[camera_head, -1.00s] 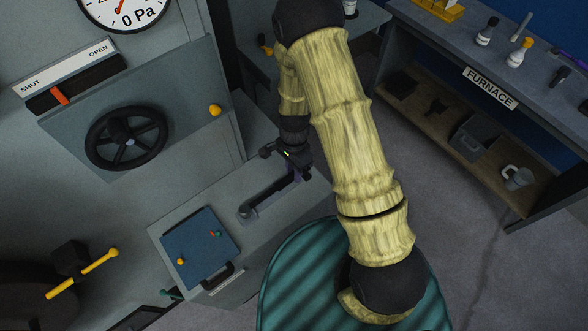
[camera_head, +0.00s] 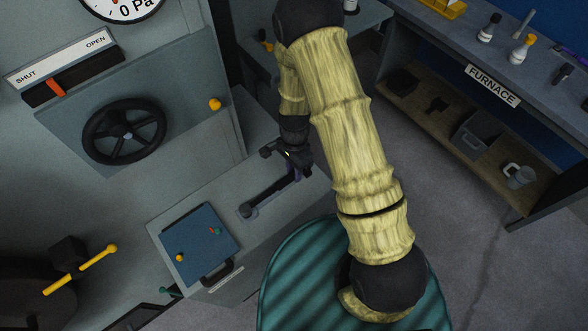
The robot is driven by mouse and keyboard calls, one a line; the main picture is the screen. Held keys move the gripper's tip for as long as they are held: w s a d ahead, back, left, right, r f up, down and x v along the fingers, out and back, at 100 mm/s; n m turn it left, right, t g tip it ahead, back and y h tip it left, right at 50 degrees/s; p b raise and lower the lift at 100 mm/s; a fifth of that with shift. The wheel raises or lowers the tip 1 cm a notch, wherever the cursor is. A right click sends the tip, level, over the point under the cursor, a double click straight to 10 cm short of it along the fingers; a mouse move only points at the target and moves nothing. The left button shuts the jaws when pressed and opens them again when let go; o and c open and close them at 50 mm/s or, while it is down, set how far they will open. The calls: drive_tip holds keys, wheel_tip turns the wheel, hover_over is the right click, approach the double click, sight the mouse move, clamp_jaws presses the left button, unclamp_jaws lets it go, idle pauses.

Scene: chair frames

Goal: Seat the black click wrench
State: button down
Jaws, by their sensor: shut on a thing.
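My gripper (camera_head: 290,163) hangs low over the far right part of a grey bench top, small and dark in the head view. It is shut on a dark thing, which I take to be the black click wrench; the jaws and my wrist hide much of it. A bit of purple shows just below the jaws.
A blue panel (camera_head: 200,245) with small coloured knobs lies left on the bench (camera_head: 180,197). A black handwheel (camera_head: 124,133) stands out from the wall at left. A furnace table (camera_head: 465,50) is at right, with open floor between.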

drive_tip(key=c, duration=1.1)
unclamp_jaws()
drive_tip(key=shift+w, duration=0.15)
drive_tip(key=b+v, duration=0.3)
drive_tip(key=v, duration=1.4)
drive_tip(key=shift+d+r, duration=0.15)
drive_tip(key=shift+r, duration=0.05)
drive_tip(key=s+d+r+n+t, duration=0.5)
drive_tip(key=s+d+n, duration=0.4)
drive_tip(key=d+n, duration=0.2)
drive_tip(key=shift+s, duration=0.35)
